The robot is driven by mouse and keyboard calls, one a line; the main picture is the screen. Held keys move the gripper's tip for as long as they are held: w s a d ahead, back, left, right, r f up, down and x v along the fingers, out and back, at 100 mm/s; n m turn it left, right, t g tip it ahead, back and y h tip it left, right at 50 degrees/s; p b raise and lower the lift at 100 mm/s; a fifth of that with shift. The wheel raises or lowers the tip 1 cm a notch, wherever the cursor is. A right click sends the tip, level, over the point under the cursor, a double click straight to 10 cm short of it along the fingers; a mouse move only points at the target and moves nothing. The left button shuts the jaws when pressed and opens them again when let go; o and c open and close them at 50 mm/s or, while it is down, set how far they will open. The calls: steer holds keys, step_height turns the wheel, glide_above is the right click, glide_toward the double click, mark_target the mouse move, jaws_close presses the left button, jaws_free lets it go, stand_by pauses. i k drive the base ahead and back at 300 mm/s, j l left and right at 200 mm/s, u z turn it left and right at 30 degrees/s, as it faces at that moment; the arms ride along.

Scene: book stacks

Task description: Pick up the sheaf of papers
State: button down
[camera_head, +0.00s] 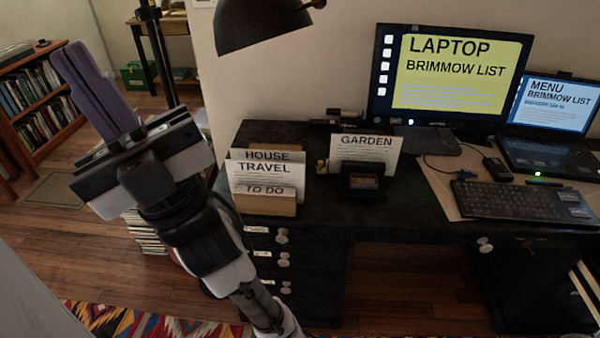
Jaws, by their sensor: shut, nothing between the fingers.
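My gripper (138,131) is at the left, in front of the desk and well apart from the papers. It is shut and holds nothing. Papers labelled HOUSE (268,155), TRAVEL (265,170) and TO DO (265,190) stand upright in a tan holder (265,206) at the desk's left end. A white paper labelled GARDEN (366,146) stands farther right, behind a small black box (363,181). I cannot tell which of these is the sheaf. The lower parts of the rear sheets are hidden.
The dark desk (330,215) also bears a monitor (450,75), a laptop (550,120) and a keyboard (520,203). A lamp shade (260,22) hangs above its left part. A bookcase (35,100) stands far left.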

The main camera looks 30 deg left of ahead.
mark_target(344, 146)
steer(key=j+z, duration=0.45)
steer(key=j, duration=0.5)
steer(key=k+j, duration=0.1)
steer(key=j, duration=0.4)
steer(key=j+z, duration=0.1)
steer(key=j, duration=0.45)
steer(key=k+j, duration=0.15)
steer(key=j, duration=0.35)
steer(key=k+j, duration=0.1)
steer(key=j, duration=0.4)
steer(key=k+j+z, duration=0.1)
steer(key=j, duration=0.45)
steer(key=l, duration=0.7)
steer(key=i+l, duration=0.15)
steer(key=l, duration=0.25)
steer(key=i+l+u, duration=0.1)
steer(key=l, duration=0.25)
steer(key=i+l, duration=0.2)
steer(key=l, duration=0.2)
steer(key=i+l+u, duration=0.1)
steer(key=l, duration=0.3)
steer(key=i+l, duration=0.2)
steer(key=l, duration=0.2)
